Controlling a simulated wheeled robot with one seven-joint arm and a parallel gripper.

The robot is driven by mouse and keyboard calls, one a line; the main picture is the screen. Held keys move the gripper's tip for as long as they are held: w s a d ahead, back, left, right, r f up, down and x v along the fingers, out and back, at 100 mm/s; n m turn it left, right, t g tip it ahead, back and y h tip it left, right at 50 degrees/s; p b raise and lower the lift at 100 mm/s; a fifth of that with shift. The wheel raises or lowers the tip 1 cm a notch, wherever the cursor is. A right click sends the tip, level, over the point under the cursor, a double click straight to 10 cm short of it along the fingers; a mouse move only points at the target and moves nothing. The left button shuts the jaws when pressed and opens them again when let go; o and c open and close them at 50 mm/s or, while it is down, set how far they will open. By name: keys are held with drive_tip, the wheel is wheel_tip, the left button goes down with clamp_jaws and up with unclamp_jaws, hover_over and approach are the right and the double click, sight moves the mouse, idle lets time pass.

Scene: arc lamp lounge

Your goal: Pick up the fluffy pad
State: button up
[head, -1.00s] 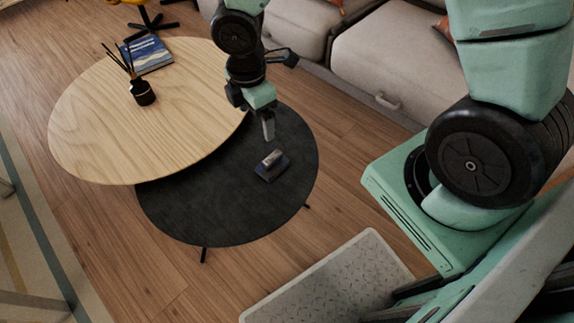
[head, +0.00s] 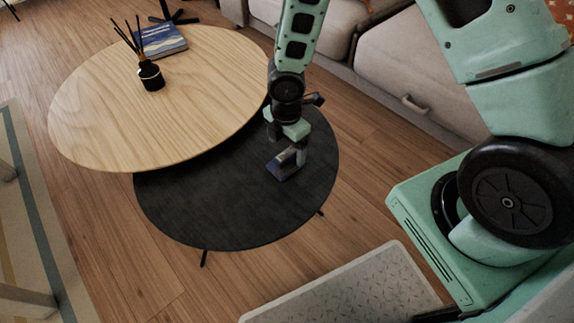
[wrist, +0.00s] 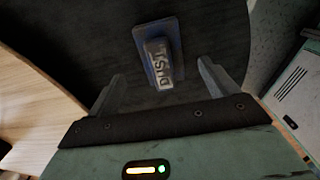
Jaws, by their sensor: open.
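The pad (head: 284,165) is a small block with a blue base and a grey upper part, lying on the low black round table (head: 225,215). In the wrist view the pad (wrist: 160,58) shows lettering on its upper part and lies just beyond the fingertips, roughly centred between them. I cannot tell from its look whether it is fluffy. My gripper (wrist: 162,80) is open and empty, with a finger to each side. In the head view my gripper (head: 290,152) is just above the pad and partly hides it.
A taller light wood round table (head: 150,120) overlaps the black one at the left, holding a reed diffuser (head: 151,76) and a blue book (head: 160,41). A grey sofa (head: 420,70) stands behind.

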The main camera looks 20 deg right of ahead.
sight(287, 153)
wheel_tip(287, 153, down, 6)
drive_tip(key=b, duration=0.3)
drive_tip(key=shift+s, duration=0.1)
drive_tip(key=shift+r, duration=0.15)
drive_tip(key=c, duration=1.2)
wheel_tip(287, 153, up, 10)
drive_tip(key=p, duration=0.5)
